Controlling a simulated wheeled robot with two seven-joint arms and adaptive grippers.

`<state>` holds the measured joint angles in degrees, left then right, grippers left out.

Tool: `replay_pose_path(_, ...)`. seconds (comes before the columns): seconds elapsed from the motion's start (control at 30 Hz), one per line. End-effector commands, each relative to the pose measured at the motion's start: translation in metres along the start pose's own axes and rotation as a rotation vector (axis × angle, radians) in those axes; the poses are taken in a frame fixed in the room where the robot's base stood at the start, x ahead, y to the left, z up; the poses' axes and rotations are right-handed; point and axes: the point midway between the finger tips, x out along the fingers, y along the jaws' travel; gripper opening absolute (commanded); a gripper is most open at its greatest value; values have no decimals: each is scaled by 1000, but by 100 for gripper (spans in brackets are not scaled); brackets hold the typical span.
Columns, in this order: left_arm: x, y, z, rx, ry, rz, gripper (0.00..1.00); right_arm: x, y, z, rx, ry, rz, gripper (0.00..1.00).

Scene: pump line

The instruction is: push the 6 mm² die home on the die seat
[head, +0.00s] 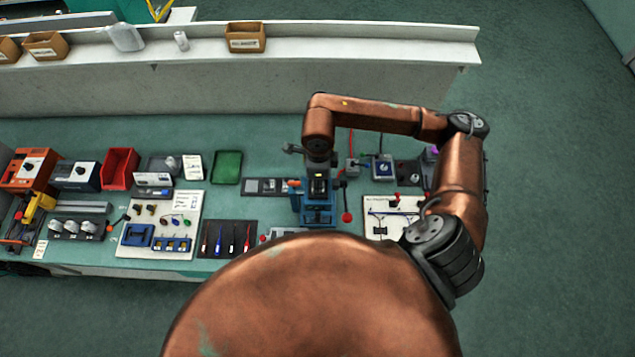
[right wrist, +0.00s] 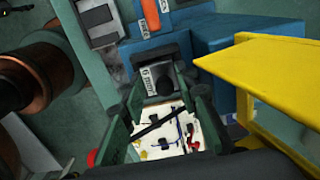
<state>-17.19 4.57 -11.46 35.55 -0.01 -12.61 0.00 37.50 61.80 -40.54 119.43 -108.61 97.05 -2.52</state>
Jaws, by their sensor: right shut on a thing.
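The 6 mm² die (right wrist: 152,78) is a grey block marked "6 mm" in the right wrist view. My right gripper (right wrist: 158,90) is shut on it, with a dark green finger on either side. The die is up against a blue press body (right wrist: 212,38); it also shows in the head view (head: 319,215). The die seat is hidden behind the die, and I cannot tell whether any gap is left. In the head view my right gripper (head: 318,172) is over the press, partly hidden by its own wrist. My left gripper is not in view.
A yellow plate (right wrist: 265,70) is close to the camera at the right in the wrist view. A red-knobbed lever (head: 347,216) stands right of the press. A white board (head: 392,205) lies further right. Left are a dark tool mat (head: 228,226) and a green tray (head: 227,167).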

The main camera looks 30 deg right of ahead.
Motion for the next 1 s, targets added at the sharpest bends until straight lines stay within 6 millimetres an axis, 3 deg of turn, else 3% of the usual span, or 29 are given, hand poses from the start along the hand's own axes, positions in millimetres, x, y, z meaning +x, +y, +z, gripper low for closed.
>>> replay_pose_path(0.27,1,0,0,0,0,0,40,1,0,0,0,0,0,0)
replay_pose_path(0.3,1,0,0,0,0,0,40,1,0,0,0,0,1,30)
replay_pose_path(0.57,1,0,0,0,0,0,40,2,0,0,0,1,1,48)
replay_pose_path(1.0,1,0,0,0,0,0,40,1,-1,0,2,1,-2,52)
